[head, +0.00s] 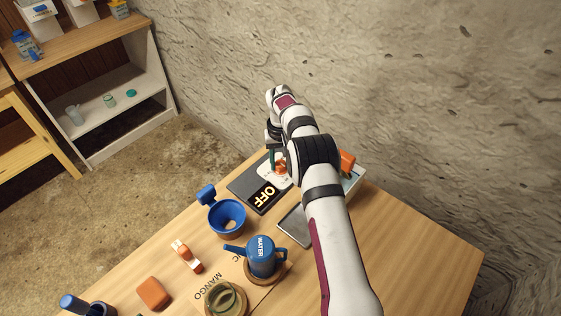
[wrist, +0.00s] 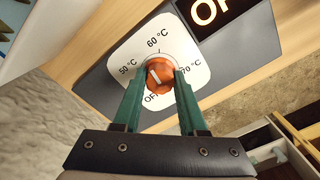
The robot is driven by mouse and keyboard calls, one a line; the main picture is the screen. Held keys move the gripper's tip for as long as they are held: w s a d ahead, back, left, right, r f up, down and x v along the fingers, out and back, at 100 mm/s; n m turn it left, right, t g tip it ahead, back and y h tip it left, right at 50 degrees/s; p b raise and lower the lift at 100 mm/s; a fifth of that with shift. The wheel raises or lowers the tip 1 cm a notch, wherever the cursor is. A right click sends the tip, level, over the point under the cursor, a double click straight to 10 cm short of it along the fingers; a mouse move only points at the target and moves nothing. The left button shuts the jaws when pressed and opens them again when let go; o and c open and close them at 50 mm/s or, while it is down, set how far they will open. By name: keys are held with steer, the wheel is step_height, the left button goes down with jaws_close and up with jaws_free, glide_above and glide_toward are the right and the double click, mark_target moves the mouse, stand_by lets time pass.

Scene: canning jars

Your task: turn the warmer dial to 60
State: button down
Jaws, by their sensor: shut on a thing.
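The warmer (head: 247,188) is a dark panel at the table's far edge, and its display (head: 266,196) reads OFF. In the wrist view the orange dial (wrist: 160,72) sits on a white plate marked OFF, 50, 60 and 70 °C. A white mark shows on the dial's lower left part, on the side of OFF and 50; its exact aim is hard to read. My gripper (wrist: 159,78) is shut on the dial, one green finger on each side. In the head view the gripper (head: 275,161) is partly hidden by my arm.
A blue funnel (head: 227,214) and a blue WATER can (head: 262,257) stand left of my arm. A grey tray (head: 293,227) lies partly under it. An orange block (head: 153,292) is at the front left. The right of the table is clear.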

mark_target(280, 163)
steer(key=m, duration=0.5)
steer(key=shift+m, duration=0.3)
stand_by(0.5)
steer(key=shift+c, duration=2.2)
jaws_free()
step_height(280, 163, up, 16)
steer(key=shift+f, duration=0.1)
